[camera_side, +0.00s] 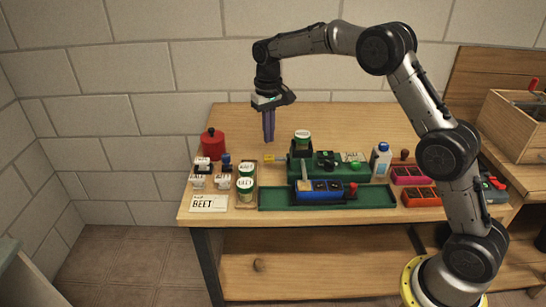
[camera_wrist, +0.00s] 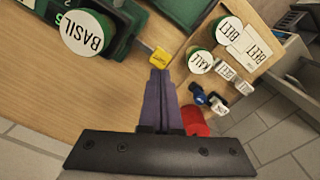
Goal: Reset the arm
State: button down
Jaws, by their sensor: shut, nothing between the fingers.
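My gripper (camera_side: 269,137) hangs pointing down above the back left of the wooden table (camera_side: 330,120). Its purple fingers are together with nothing between them. In the wrist view the closed fingers (camera_wrist: 159,78) point toward a yellow tab (camera_wrist: 161,55) on the green device, apart from the tabletop as far as I can tell. The arm arches over from its base at the right.
A green device (camera_side: 345,168) carries a BASIL jar (camera_wrist: 88,33). A green tray (camera_side: 375,197) holds a blue planter (camera_side: 318,196). The back of the table is clear.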

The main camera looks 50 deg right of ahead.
jog(key=shift+r, duration=0.35)
jog(key=s+a+r+t, duration=0.1)
jog(key=s+r, duration=0.3)
jog(key=r, duration=0.4)
jog(key=s+a+r+t, duration=0.1)
jog(key=s+r+t, duration=0.1)
jog(key=s+r, duration=0.4)
jog(key=s+r+n+t, duration=0.15)
jog(key=s+r, duration=0.35)
jog(key=s, duration=0.7)
jog(key=s+a+f+n+t, duration=0.1)
jog(key=s+f, duration=0.9)
jog(key=s, duration=0.4)
jog(key=shift+s+a+f, duration=0.15)
jog(key=shift+s+f, duration=0.2)
jog(key=shift+f, duration=0.05)
